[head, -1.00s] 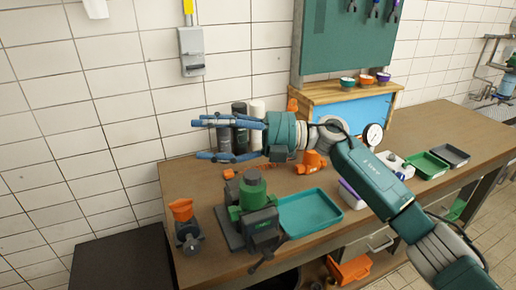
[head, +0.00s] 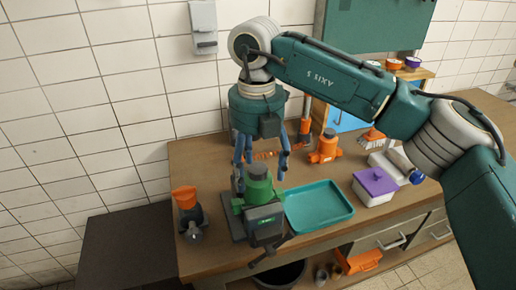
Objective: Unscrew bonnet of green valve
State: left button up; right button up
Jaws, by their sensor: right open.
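The green valve (head: 262,207) stands on a dark stand clamped near the front left of the workbench. Its bonnet (head: 258,172) is the rounded green top, facing up. My right gripper (head: 260,170) points down, with its blue fingers open and apart. In the picture, its fingers straddle the bonnet top. I cannot tell whether they are around it or behind it, nor whether they touch. My left gripper is out of view.
A teal tray (head: 318,207) lies right of the valve. An orange-topped part (head: 186,200) stands to the left. A purple-lidded box (head: 375,186) and an orange part (head: 325,147) stand farther right. The workbench (head: 205,262) has bare space at the front left.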

aim_at(258, 181)
notch_tip(258, 181, down, 4)
jog(key=shift+w+d+f+p, duration=0.1)
jog(key=shift+p, duration=0.45)
jog(key=shift+f, duration=0.7)
jog(key=shift+c, duration=0.5)
